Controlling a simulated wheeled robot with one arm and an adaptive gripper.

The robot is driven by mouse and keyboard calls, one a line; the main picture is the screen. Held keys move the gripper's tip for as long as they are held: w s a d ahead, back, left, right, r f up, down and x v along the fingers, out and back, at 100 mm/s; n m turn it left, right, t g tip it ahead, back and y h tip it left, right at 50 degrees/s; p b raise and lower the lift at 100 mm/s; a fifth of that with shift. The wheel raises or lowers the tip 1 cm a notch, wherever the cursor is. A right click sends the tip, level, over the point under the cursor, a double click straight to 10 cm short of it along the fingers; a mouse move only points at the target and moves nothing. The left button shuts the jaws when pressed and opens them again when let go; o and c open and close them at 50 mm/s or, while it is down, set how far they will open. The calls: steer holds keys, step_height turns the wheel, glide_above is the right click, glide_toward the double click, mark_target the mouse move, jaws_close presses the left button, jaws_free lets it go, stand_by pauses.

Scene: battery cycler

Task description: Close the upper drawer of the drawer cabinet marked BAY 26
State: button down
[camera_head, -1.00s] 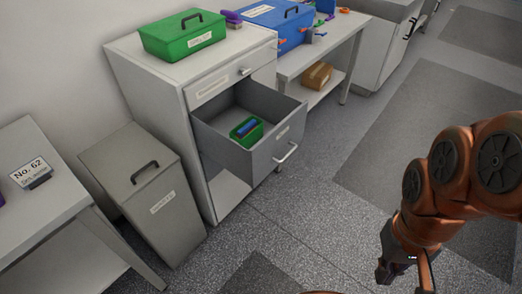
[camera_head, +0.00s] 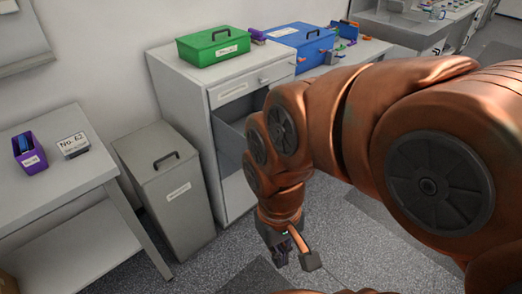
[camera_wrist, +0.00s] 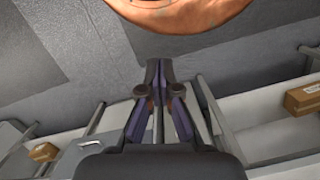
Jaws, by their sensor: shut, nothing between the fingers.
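The grey-white drawer cabinet (camera_head: 184,105) stands against the wall, left of centre in the head view. I cannot read its label as BAY 26.
A green case (camera_head: 213,48) sits on the cabinet, and a blue case (camera_head: 299,38) is to its right. A lidded grey bin (camera_head: 168,190) stands left of the cabinet, beside a table (camera_head: 62,182). Brown boxes (camera_wrist: 303,98) show in the wrist view. Floor is open in front.

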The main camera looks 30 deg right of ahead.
steer(key=w+f+m+t+y+b, duration=0.2)
steer(key=w+f+m+y+b, duration=0.15)
steer(key=w+m, duration=0.75)
steer(key=w+d+f+m+t+y, duration=0.15)
steer(key=w+d+m+t, duration=0.4)
steer(key=w, duration=0.55)
steer(key=w+d+f+m+t+h+b, duration=0.25)
steer(key=d+m, duration=0.55)
steer(key=d, duration=0.6)
steer(key=w+d+f+m+t+h+b, duration=0.1)
steer(key=w+d+f+m, duration=0.15)
steer(key=d+m, duration=0.8)
steer(key=w+f, duration=0.2)
steer(key=w, duration=0.1)
steer(key=w+f+n+p, duration=0.1)
steer(key=w+f, duration=0.1)
steer(key=w, duration=0.1)
steer(key=w+f+n, duration=0.1)
steer(key=w+f, duration=0.1)
steer(key=w, duration=0.2)
steer(key=shift+f+y, duration=0.25)
steer(key=shift+f, duration=0.1)
steer(key=shift+w+a, duration=0.1)
steer(key=shift+w, duration=0.25)
steer(key=shift+w+p, duration=0.1)
steer(key=shift+p, duration=0.3)
